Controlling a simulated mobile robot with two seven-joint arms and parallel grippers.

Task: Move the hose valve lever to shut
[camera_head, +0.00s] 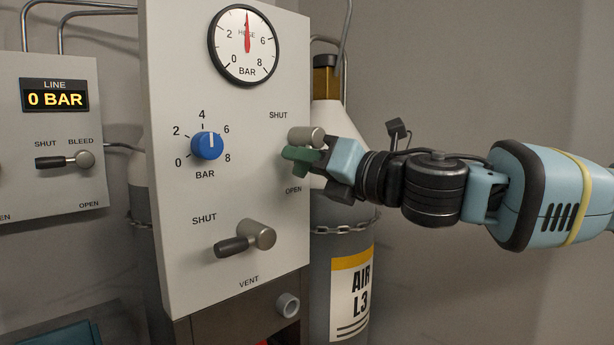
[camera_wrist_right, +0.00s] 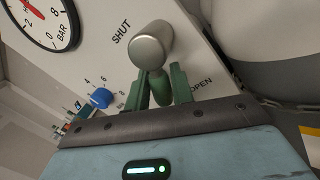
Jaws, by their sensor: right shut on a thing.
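The hose valve lever has a grey metal hub (camera_head: 306,137) on the right side of the tall panel, between the printed words SHUT and OPEN. In the right wrist view its hub (camera_wrist_right: 151,44) is large and its green handle (camera_wrist_right: 161,90) runs from the hub toward my gripper. My right gripper (camera_head: 305,158) reaches in from the right and is shut on the handle. Its green fingers (camera_wrist_right: 162,86) stand on both sides of the handle, hiding part of it. The lever's exact angle is hard to tell. My left gripper is not in view.
A hose gauge (camera_head: 246,45) reads about 4 bar. A blue knob (camera_head: 207,146) sits left of the lever. A vent lever (camera_head: 232,246) is below, and a bleed lever (camera_head: 66,161) is on the left panel. A chained air cylinder (camera_head: 345,262) stands behind my right gripper.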

